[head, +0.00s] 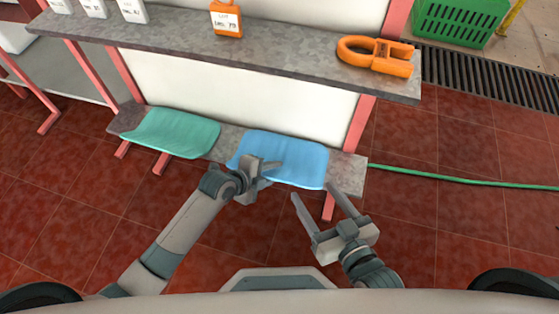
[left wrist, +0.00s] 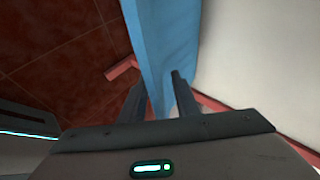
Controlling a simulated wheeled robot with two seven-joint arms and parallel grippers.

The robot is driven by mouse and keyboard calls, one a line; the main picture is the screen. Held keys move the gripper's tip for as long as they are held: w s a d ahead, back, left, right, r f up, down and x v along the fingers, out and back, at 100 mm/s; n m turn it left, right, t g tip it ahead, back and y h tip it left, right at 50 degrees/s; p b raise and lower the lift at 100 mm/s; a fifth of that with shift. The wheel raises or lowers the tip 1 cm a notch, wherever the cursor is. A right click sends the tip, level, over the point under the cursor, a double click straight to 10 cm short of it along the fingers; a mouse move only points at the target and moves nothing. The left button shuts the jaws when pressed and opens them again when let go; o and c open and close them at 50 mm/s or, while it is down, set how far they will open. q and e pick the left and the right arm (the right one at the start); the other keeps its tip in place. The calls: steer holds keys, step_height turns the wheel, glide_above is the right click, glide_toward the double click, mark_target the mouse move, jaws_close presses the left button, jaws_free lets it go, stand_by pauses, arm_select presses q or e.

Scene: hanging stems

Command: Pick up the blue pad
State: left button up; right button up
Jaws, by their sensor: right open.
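The blue pad (head: 290,158) lies on the right part of the low grey shelf, its front edge reaching over the shelf's edge. My left gripper (head: 270,172) is at the pad's front-left edge, with a finger reaching over its top. In the left wrist view, the blue pad (left wrist: 165,40) runs down between the two fingers of the left gripper (left wrist: 157,88). I cannot tell whether they grip it. My right gripper (head: 320,202) is open and empty, in front of the pad's right corner and apart from it.
A green pad (head: 172,132) lies left of the blue one on the low shelf (head: 228,140). The upper shelf (head: 270,55) above holds an orange clamp-like thing (head: 376,56), an orange bottle (head: 227,20) and white bottles (head: 133,11). A green hose (head: 460,180) lies at right.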

arm_select(q)
jaws_close()
steer(key=shift+r, duration=0.1)
stand_by(0.3)
